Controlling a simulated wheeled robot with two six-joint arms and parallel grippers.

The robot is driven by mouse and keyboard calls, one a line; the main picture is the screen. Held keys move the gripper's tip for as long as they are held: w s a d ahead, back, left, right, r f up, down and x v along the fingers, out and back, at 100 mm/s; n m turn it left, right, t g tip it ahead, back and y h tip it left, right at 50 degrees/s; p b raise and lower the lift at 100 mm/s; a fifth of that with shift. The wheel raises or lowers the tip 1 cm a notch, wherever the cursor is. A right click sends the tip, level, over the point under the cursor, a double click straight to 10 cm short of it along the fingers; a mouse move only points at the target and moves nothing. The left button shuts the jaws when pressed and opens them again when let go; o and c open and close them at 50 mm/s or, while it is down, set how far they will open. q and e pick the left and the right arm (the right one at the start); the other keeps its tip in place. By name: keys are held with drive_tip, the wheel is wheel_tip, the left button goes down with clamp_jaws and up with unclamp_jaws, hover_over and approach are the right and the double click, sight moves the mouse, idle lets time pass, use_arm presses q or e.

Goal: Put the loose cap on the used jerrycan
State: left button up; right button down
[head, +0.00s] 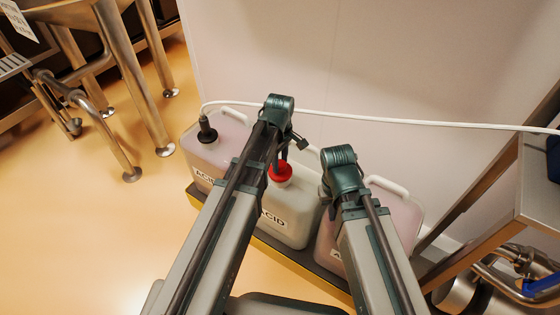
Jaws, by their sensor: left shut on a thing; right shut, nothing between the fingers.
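The red loose cap (281,174) is at the top of the middle jerrycan (293,213), which is pale and labelled ACID. My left gripper (284,157) reaches down from above and is shut on the cap. I cannot tell whether the cap is seated on the neck or just above it; the neck is hidden. My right gripper (331,187) is shut and empty, to the right of the cap, near the right jerrycan; its fingers are mostly hidden by my own arm.
A pinkish left jerrycan (220,150) carries a black fitting (207,130) with a white hose (400,121) along the wall. A pinkish right jerrycan (404,212) is partly behind my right arm. All stand on a dark tray with a yellow edge (298,268). A steel table stands at right.

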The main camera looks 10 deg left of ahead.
sight(280, 163)
use_arm(q)
drive_tip(key=shift+f, duration=0.5)
use_arm(e)
drive_tip(key=shift+f, duration=0.4)
use_arm(q)
drive_tip(key=shift+r, duration=0.1)
drive_tip(key=o, duration=1.3)
use_arm(e)
drive_tip(key=shift+r, duration=0.1)
use_arm(q)
wheel_tip(280, 163, up, 14)
drive_tip(key=p, duration=1.3)
drive_tip(key=shift+p, duration=0.35)
use_arm(e)
wheel_tip(280, 163, up, 14)
drive_tip(key=shift+f, duration=0.2)
